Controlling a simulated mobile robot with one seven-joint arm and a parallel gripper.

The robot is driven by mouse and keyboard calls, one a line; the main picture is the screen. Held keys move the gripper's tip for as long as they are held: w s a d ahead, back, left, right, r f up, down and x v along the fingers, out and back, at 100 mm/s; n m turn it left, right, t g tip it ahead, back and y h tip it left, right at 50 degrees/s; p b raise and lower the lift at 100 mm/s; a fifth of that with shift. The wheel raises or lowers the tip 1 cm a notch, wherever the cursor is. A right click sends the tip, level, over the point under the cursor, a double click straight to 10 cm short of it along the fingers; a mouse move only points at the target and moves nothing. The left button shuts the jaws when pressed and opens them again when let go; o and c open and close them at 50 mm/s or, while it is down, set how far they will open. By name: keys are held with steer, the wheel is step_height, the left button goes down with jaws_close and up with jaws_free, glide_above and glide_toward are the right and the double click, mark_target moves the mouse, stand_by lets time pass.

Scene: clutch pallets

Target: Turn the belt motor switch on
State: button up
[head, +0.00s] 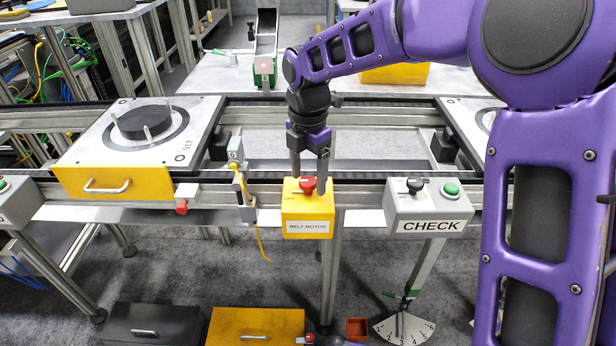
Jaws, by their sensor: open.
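The belt motor box (306,213) is a yellow box labelled "BELT MOTOR", mounted on the front rail of the conveyor in the head view. A red switch knob (308,185) sits on its top face. My gripper (310,176) points down right at the knob, with one finger on its left and one on its right. The fingers are open, and I cannot tell whether they touch the knob. The purple arm reaches in from the right. Part of the box's top behind the fingers is hidden.
A grey CHECK box (428,212) with a black knob and green button stands to the right. A yellow-fronted pallet (115,182) with a dark disc sits on the conveyor at left. A sensor post (240,180) with a yellow cable stands left of the motor box.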

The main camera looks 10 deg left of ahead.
steer(key=shift+f, duration=0.15)
jaws_close()
stand_by(0.4)
steer(key=shift+m, duration=0.5)
steer(key=m+p, duration=0.2)
steer(key=m, duration=0.1)
steer(key=m+p, duration=0.1)
steer(key=m, duration=0.8)
steer(key=shift+m+p, duration=0.35)
steer(key=shift+m, duration=0.05)
steer(key=m, duration=0.4)
steer(key=shift+m, duration=0.3)
